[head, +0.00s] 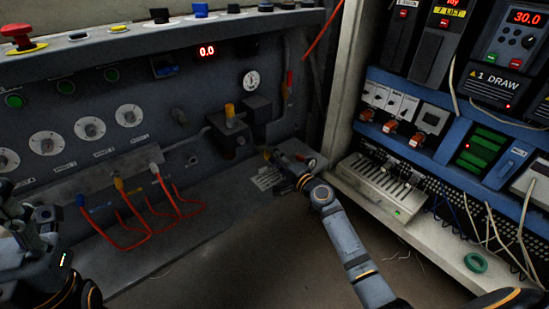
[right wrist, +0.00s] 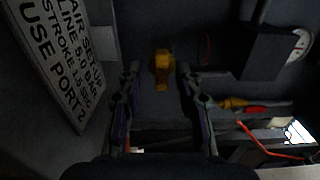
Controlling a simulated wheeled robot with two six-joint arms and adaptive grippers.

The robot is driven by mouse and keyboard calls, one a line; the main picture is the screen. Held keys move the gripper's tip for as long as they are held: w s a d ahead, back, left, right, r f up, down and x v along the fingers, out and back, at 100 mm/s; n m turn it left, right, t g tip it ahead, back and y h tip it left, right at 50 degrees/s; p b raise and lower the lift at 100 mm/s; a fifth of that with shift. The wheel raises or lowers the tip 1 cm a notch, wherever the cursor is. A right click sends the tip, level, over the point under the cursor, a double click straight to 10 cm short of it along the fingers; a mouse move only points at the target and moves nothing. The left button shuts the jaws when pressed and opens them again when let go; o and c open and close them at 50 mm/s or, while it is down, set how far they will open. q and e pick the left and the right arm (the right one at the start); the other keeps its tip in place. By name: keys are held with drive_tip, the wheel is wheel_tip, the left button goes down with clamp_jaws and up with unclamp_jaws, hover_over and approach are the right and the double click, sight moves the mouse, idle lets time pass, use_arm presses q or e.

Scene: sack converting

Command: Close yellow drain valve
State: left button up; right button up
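A small yellow valve handle (head: 266,154) sits low on the panel, below a dark block. In the right wrist view the yellow handle (right wrist: 161,68) lies ahead, between the lines of the two fingertips. My right gripper (head: 277,158) is right at the handle; the right wrist view shows its fingers (right wrist: 158,78) apart, with a gap on both sides of the handle. I cannot tell how far the tips reach past it. My left gripper (head: 38,235) is at the lower left edge, away from the valve, and its fingers are unclear.
A taller yellow knob (head: 229,112) stands on the dark block above the handle. A printed plate (head: 269,178) lies on the ledge beside my right gripper. A round gauge (head: 251,81) is above. Red looped cables (head: 150,225) lie left. An electrical cabinet (head: 400,205) stands right.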

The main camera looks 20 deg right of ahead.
drive_tip(key=v, duration=1.2)
drive_tip(key=shift+r, duration=0.1)
